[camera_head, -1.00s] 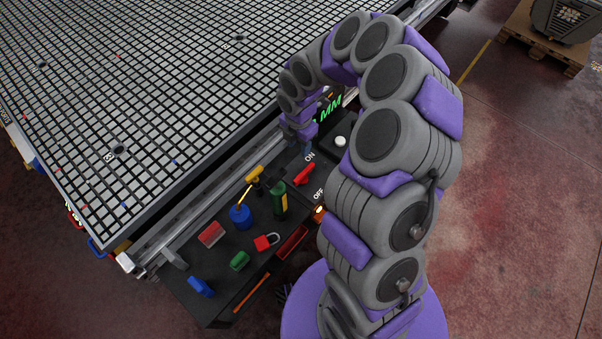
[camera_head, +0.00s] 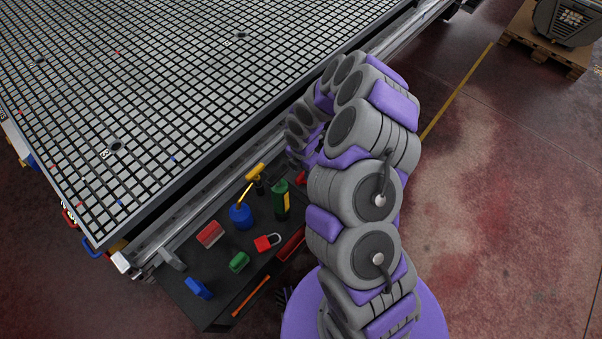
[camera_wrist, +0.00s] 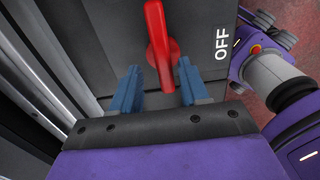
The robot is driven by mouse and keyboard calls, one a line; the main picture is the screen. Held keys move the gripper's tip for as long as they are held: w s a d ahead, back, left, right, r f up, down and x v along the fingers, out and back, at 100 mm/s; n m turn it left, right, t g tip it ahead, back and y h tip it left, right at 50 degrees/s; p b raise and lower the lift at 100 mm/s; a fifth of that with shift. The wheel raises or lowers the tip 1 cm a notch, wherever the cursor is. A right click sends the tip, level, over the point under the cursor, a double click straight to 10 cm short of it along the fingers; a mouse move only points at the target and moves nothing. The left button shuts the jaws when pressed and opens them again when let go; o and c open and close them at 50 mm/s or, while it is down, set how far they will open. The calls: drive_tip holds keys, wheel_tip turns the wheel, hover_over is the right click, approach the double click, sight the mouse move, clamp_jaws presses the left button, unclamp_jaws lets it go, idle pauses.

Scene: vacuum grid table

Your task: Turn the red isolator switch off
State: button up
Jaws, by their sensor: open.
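The red isolator switch handle (camera_wrist: 159,45) shows in the wrist view on a dark grey panel, to the left of the white OFF label (camera_wrist: 222,43). My gripper (camera_wrist: 160,82) is open, its two blue fingers on either side of the handle's lower end. A gap shows on the left; the right finger is very close, and I cannot tell if it touches. In the head view only a small red part of the switch (camera_head: 300,178) shows beside my arm. My gripper and the ON and OFF labels are hidden there.
A dark shelf (camera_head: 215,290) left of my arm holds a red padlock (camera_head: 267,242), a blue can (camera_head: 240,216), a green bottle (camera_head: 280,201) and several small blocks. The large grid table (camera_head: 150,110) lies behind. Floor to the right is clear up to a pallet (camera_head: 545,45).

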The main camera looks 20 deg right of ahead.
drive_tip(key=shift+d+f, duration=0.8)
drive_tip(key=shift+d, duration=0.2)
drive_tip(key=shift+a, duration=1.05)
drive_tip(key=c, duration=0.3)
drive_tip(key=shift+d, duration=0.7)
clamp_jaws()
drive_tip(key=shift+a, duration=0.15)
